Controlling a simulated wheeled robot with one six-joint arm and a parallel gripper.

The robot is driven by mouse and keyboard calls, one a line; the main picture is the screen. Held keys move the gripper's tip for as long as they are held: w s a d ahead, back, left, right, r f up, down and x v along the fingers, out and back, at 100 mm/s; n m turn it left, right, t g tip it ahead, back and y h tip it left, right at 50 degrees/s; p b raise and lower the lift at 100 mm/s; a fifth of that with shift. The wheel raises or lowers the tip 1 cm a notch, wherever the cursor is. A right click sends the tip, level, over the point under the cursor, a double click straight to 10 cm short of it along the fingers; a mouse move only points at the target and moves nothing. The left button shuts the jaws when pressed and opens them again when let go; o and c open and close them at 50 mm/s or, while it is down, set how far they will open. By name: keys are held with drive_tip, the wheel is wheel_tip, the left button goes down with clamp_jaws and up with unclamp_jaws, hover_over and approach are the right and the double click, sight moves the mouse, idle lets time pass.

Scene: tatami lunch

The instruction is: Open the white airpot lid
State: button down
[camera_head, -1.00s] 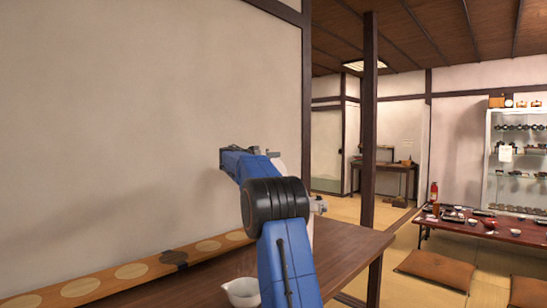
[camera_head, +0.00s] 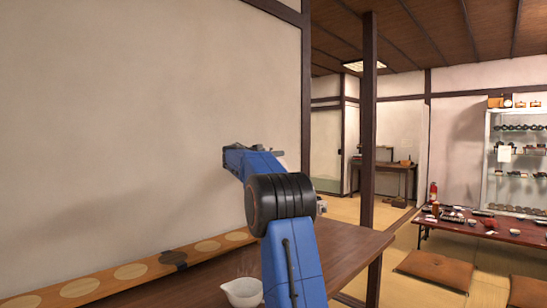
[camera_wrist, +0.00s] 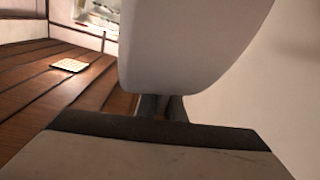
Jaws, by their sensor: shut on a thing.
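In the wrist view the white airpot lid (camera_wrist: 190,45) fills the upper middle as a large, pale, rounded shape close to the camera. The fingers of my gripper (camera_wrist: 162,107) show as dark shapes just below its lower edge. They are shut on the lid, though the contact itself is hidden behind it. In the head view my blue arm covers most of the airpot, and only a small pale patch shows beside the arm. The fingers are hidden there.
A white spouted bowl (camera_head: 243,292) stands on the brown wooden table (camera_head: 345,245), close to my arm. A long board with round discs (camera_head: 130,271) lies along the wall (camera_head: 150,120). A dark post (camera_head: 369,150) stands to the right. A low table (camera_head: 480,226) is farther off.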

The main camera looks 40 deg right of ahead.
drive_tip(key=shift+s, duration=0.4)
drive_tip(key=c, duration=1.9)
unclamp_jaws()
drive_tip(key=s+a, duration=0.2)
drive_tip(key=a, duration=1.5)
drive_tip(key=shift+a, duration=0.1)
